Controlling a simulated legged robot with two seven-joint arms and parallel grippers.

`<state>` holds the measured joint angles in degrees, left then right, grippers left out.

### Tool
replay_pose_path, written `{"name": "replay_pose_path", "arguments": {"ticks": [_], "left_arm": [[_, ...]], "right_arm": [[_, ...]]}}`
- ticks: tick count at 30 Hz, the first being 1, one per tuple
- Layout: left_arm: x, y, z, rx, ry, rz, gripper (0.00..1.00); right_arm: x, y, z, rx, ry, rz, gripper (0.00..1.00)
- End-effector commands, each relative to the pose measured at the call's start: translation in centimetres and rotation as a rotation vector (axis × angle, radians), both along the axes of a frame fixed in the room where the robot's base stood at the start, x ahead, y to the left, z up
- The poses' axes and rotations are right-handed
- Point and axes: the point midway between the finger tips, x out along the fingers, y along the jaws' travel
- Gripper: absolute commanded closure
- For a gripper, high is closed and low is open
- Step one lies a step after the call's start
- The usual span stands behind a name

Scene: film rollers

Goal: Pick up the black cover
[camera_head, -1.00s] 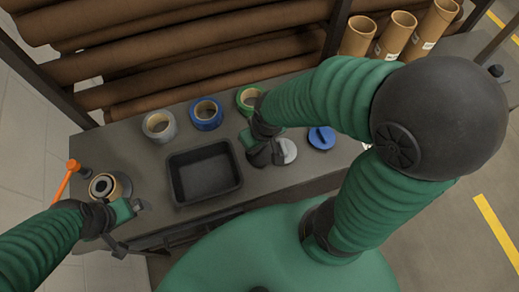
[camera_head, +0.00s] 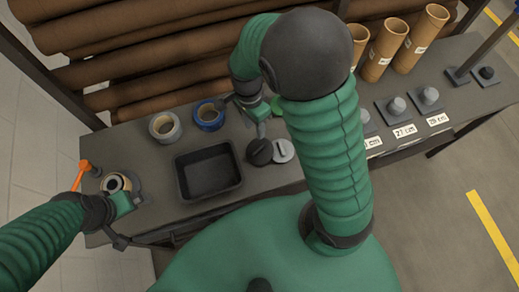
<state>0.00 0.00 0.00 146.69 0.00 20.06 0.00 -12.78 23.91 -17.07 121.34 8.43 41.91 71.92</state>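The black cover (camera_head: 260,152) is a round dark disc on the grey table, just right of the black tray. It lies beside a pale grey round cover (camera_head: 283,150). My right gripper (camera_head: 261,130) is just behind the black cover as seen here, and its fingers are too small and overlapped to show their opening. My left gripper (camera_head: 130,219) is at the table's front left edge, with its fingers spread apart and nothing visible between them.
A black tray (camera_head: 236,187) stands left of the cover. Tape rolls, grey (camera_head: 165,127) and blue (camera_head: 208,115), stand behind it. An orange-handled tool (camera_head: 82,173) is at the left end. Cardboard tubes (camera_head: 385,50) and labelled knobbed pieces (camera_head: 397,106) stand to the right.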

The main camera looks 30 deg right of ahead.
Motion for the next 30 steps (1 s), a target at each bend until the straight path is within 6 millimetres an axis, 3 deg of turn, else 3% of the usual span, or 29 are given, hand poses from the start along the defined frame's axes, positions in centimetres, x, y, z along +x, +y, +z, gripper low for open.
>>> {"name": "replay_pose_path", "arguments": {"ticks": [1, 4, 11, 18, 26, 30], "left_arm": [[0.0, 0.0, -0.3, 0.000, 0.000, 0.000, 0.00], [0.0, 0.0, -0.5, 0.000, 0.000, 0.000, 0.00], [0.0, 0.0, -0.6, 0.000, 0.000, 0.000, 0.00], [0.0, 0.0, -0.6, 0.000, 0.000, 0.000, 0.00], [0.0, 0.0, -0.6, 0.000, 0.000, 0.000, 0.00], [0.0, 0.0, -0.6, 0.000, 0.000, 0.000, 0.00]], "right_arm": [[-0.3, -0.1, -1.6, -0.001, 0.007, 0.000, 0.60], [-0.5, -0.1, -3.9, 0.000, 0.005, 0.000, 0.60], [-1.0, -0.2, -6.6, 0.000, 0.001, 0.001, 0.60], [-1.8, -0.6, -10.6, 0.000, 0.002, 0.003, 0.60], [-1.8, -0.6, -11.0, 0.001, -0.002, 0.004, 0.60], [-1.8, -0.6, -11.0, 0.001, -0.002, 0.004, 0.78]]}}
